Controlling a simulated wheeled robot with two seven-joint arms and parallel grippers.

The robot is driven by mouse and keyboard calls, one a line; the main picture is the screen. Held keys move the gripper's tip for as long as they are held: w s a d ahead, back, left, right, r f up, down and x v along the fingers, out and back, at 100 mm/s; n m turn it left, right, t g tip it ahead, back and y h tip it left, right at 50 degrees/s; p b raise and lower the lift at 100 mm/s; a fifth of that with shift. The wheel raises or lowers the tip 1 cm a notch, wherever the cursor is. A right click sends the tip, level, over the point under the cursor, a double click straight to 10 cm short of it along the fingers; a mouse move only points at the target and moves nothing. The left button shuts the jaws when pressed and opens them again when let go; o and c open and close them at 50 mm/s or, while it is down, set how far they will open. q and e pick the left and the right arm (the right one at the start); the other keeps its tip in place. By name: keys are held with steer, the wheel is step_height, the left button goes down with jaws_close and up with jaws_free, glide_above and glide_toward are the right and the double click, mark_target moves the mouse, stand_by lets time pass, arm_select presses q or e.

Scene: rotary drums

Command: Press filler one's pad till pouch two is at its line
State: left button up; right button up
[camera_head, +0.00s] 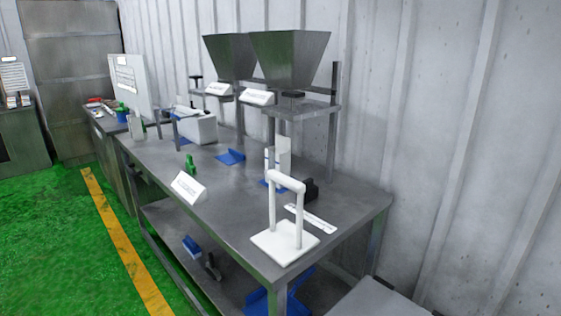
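Two dark hopper-shaped fillers hang over the steel bench by the wall: a nearer filler (290,58) and a farther filler (229,57). Each has a white label, the nearer label (257,97) and the farther label (218,89); both are too small to read, so I cannot tell which is filler one. I cannot make out a pad for certain. A pale upright pouch-like item (283,153) stands under the nearer filler, by a blue holder. Its fill level and line are not legible. Neither gripper is in view.
A white handled stand (285,246) sits at the bench's near corner, beside a white strip (311,219) and a small black object (311,189). A white sign (188,187) stands at the front edge. An empty-looking blue holder (230,157) lies farther back. Green floor is clear left.

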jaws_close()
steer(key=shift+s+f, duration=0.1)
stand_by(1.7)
